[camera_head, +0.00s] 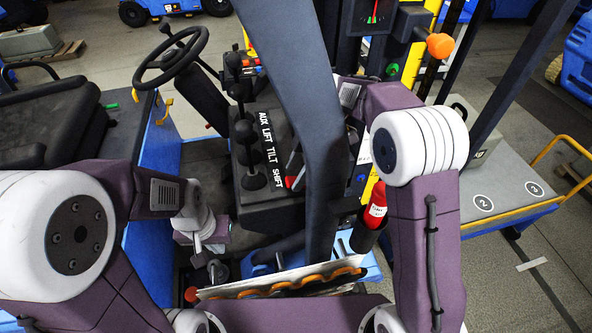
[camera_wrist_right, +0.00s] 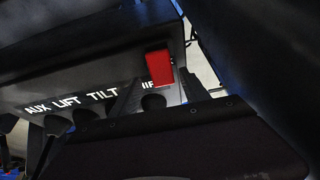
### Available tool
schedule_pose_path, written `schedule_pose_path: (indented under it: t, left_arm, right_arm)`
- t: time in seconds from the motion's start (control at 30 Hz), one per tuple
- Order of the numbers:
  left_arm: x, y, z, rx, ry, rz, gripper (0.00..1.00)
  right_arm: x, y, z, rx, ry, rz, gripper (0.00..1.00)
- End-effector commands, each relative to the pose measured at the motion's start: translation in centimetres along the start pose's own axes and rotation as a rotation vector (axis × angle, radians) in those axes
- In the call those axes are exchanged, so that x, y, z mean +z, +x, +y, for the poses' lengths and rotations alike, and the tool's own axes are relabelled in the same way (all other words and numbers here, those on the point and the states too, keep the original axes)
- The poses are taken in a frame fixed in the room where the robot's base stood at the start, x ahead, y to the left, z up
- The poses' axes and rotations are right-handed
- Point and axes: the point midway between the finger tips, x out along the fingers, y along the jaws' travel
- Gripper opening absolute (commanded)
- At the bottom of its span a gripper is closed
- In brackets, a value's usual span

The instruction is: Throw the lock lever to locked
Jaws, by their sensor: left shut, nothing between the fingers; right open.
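A red grip (camera_head: 291,182), which looks like the lock lever's handle, shows at the right edge of the dark lever console (camera_head: 275,213). It also shows as a red block (camera_wrist_right: 159,68) in the right wrist view. My right gripper (camera_head: 296,164) is open close to this red grip, partly hidden by the dark pillar in the head view. In the right wrist view its fingers (camera_wrist_right: 158,92) are spread to either side just below the red block; I cannot tell whether they touch it. My left gripper (camera_head: 215,270) is shut and empty, low and left of the console.
Black-knobbed levers (camera_head: 252,180) stand beside the console's AUX, LIFT, TILT, SHIFT lettering. A dark pillar (camera_head: 318,120) crosses in front. A steering wheel (camera_head: 172,55), a red extinguisher (camera_head: 375,207) and an orange knob (camera_head: 440,46) are around it.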

Motion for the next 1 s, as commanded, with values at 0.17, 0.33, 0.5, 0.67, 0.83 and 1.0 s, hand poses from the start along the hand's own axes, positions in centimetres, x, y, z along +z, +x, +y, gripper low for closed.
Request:
schedule_pose_path:
  t: [0.17,0.33,0.5,0.67,0.83,1.0]
  left_arm:
    - [0.01,0.01,0.00,0.000,0.000,0.000,0.00]
    - [0.01,0.01,0.00,0.000,0.000,0.000,0.00]
    - [0.00,-0.03,0.00,0.000,0.000,0.000,0.00]
    - [-0.08,-0.88,0.02,0.000,0.000,0.000,0.00]
    - [-0.08,-0.79,0.02,0.000,0.000,0.000,0.00]
    - [-0.07,-0.77,0.02,0.000,0.000,0.000,0.00]
  right_arm:
    - [0.00,0.10,-0.01,0.000,0.000,0.000,0.54]
    - [0.00,0.08,-0.01,0.000,0.000,0.000,0.17]
    - [-0.04,0.10,-0.03,-0.001,0.000,-0.002,0.00]
    - [-0.50,0.40,-0.12,-0.007,-0.003,-0.098,0.00]
    - [-0.37,0.73,-0.11,-0.005,0.002,-0.125,0.00]
    - [-0.35,0.79,-0.15,-0.007,0.002,-0.124,0.37]
